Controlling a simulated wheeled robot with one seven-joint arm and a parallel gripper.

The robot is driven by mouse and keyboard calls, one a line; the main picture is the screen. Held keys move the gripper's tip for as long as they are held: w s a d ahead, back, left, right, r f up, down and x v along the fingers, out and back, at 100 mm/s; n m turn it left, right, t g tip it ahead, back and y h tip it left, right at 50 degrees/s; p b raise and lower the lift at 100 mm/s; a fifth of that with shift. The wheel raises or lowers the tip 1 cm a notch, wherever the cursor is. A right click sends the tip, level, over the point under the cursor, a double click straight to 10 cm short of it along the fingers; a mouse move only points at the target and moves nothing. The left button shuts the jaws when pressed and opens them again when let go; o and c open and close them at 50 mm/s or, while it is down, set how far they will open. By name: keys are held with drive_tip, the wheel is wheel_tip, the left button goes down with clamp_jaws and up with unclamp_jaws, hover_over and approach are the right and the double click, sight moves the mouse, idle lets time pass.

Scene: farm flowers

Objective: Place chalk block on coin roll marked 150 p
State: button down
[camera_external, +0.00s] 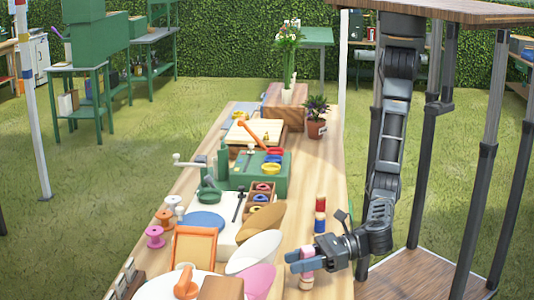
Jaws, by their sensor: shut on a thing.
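My gripper (300,261) is at the near right edge of the long wooden table, reaching in from the right. I cannot tell for sure whether this is the chalk block. Behind the gripper stand a blue roll-like cylinder (320,223) and a red one (320,201). No marking such as 150 p is readable.
Left of my gripper lie a pink oval (259,280), a white oval (254,251) and a brown oval (262,222). An orange-framed board (194,249) stands further left. A potted plant (316,122) stands farther back. Bare tabletop (335,190) runs along the right edge.

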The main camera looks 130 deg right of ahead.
drive_tip(key=shift+f, duration=0.1)
drive_tip(key=c, duration=0.8)
unclamp_jaws()
drive_tip(key=v, duration=1.2)
